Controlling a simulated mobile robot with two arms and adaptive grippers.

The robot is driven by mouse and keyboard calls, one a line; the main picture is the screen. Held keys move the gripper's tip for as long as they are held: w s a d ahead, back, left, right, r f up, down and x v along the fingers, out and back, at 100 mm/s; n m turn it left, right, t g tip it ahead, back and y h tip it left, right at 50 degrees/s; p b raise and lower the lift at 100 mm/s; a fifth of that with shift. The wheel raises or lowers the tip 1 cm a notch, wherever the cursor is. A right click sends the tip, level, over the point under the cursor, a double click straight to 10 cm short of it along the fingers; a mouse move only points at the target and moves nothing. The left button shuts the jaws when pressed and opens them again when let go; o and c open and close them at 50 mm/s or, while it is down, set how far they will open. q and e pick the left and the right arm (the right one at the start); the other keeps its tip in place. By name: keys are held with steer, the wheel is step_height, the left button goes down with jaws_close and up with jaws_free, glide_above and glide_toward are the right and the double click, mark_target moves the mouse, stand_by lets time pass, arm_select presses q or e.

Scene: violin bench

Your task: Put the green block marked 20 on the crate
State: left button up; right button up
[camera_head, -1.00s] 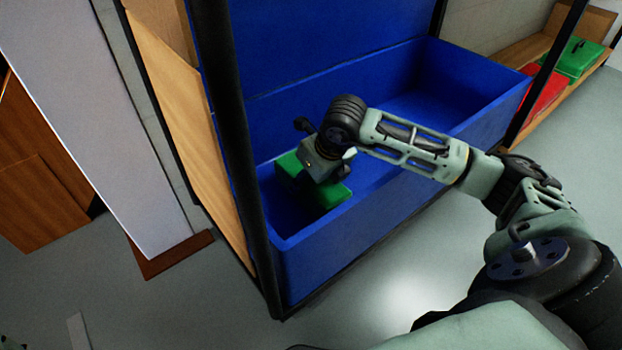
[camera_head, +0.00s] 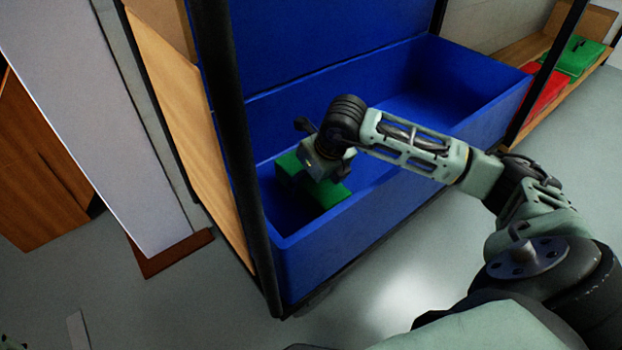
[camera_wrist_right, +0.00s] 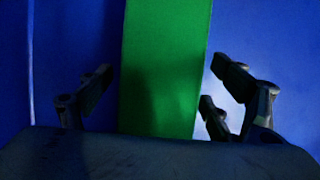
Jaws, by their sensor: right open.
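A green block (camera_head: 328,194) lies in the near left end of the blue bin (camera_head: 365,225); part of it is hidden by my right gripper (camera_head: 318,163). No number can be read on it. In the right wrist view the green block (camera_wrist_right: 165,65) runs up the middle as a long green face. My right gripper (camera_wrist_right: 165,85) is open, with fingers on both sides of the block and gaps showing. I cannot tell how far the fingertips reach down beside it. My left gripper is not in view. No thing is clearly recognisable as the crate.
A black rack post (camera_head: 243,165) stands close left of my right gripper. The blue bin's walls surround the block, and its far right part is empty. A red box (camera_head: 545,92) and a green box (camera_head: 580,57) sit on a wooden shelf at upper right.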

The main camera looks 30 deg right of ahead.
steer(key=shift+r, duration=0.1)
steer(key=v, duration=1.1)
steer(key=shift+s+r, duration=0.15)
steer(key=shift+r, duration=0.25)
